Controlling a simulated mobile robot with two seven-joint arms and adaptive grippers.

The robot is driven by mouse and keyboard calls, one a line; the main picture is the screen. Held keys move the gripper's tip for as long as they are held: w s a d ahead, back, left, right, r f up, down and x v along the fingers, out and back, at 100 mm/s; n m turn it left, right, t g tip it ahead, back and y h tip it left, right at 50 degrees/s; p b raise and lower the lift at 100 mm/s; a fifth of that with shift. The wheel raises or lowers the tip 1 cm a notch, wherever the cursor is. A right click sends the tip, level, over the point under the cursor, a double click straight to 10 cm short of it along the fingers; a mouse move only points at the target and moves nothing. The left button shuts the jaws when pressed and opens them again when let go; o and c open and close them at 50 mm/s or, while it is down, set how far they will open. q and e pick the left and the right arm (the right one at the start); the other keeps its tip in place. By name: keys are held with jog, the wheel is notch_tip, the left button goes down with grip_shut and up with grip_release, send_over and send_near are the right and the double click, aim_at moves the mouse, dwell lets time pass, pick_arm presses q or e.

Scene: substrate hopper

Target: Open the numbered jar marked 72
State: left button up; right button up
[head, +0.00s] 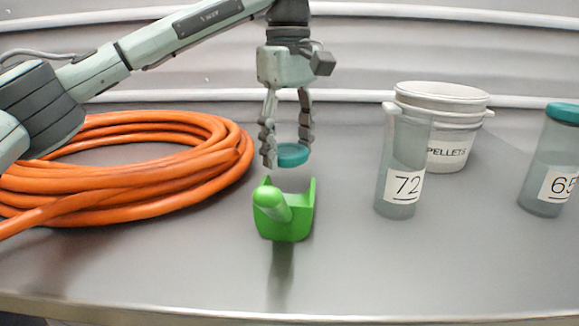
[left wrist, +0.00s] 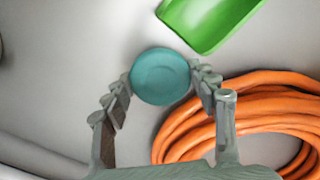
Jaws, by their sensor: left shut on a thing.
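The jar marked 72 (head: 402,165) stands upright on the table, right of centre in the head view. It is greyish and translucent, and its top has no lid on it. My left gripper (head: 286,155) is shut on a teal lid (head: 293,155). It holds the lid in the air behind the green scoop, well to the left of the jar. The left wrist view shows the teal lid (left wrist: 160,76) between the two fingers. My right gripper is in neither view.
A green scoop (head: 296,226) lies in front of the gripper. An orange coiled hose (head: 215,180) fills the left side. A white bucket labelled PELLETS (head: 450,135) stands behind the jar. A teal-lidded jar marked 65 (head: 548,170) stands at the far right. The front middle-right is clear.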

aim_at(290, 186)
pick_arm(q)
jog(key=shift+w+d+f, duration=0.1)
jog(key=shift+d+f, duration=0.05)
jog(key=shift+f, duration=1.95)
jog(key=shift+f, duration=0.15)
jog(key=o, duration=1)
